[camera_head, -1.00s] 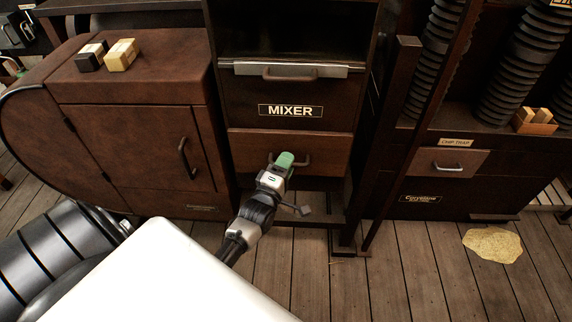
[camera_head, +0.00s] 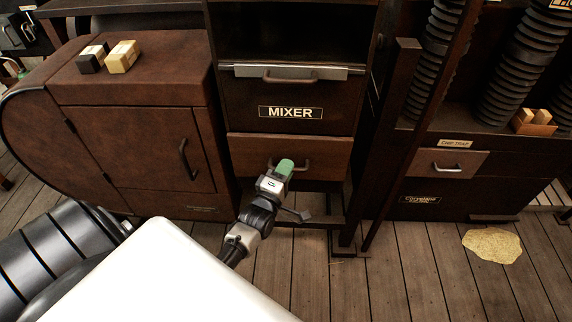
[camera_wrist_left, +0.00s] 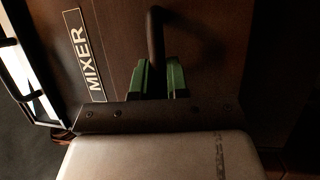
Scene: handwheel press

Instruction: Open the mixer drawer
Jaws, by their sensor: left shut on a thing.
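The mixer (camera_head: 240,112) is a dark brown cabinet with a "MIXER" label, which also shows in the left wrist view (camera_wrist_left: 84,55). The mixer drawer (camera_head: 250,156) is the wooden front below the label, standing slightly out from the cabinet. Its dark bar handle (camera_head: 305,164) is partly hidden by my gripper. My left gripper (camera_head: 284,167), with green fingers, is at the handle. In the left wrist view my left gripper (camera_wrist_left: 159,78) has one finger on each side of the handle (camera_wrist_left: 155,38) and is shut on it. My right gripper is out of view.
A brown cabinet (camera_head: 145,150) stands at the left with two small blocks (camera_head: 122,56) on top. A yellowish pile (camera_head: 491,245) lies on the plank floor, which is otherwise clear there.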

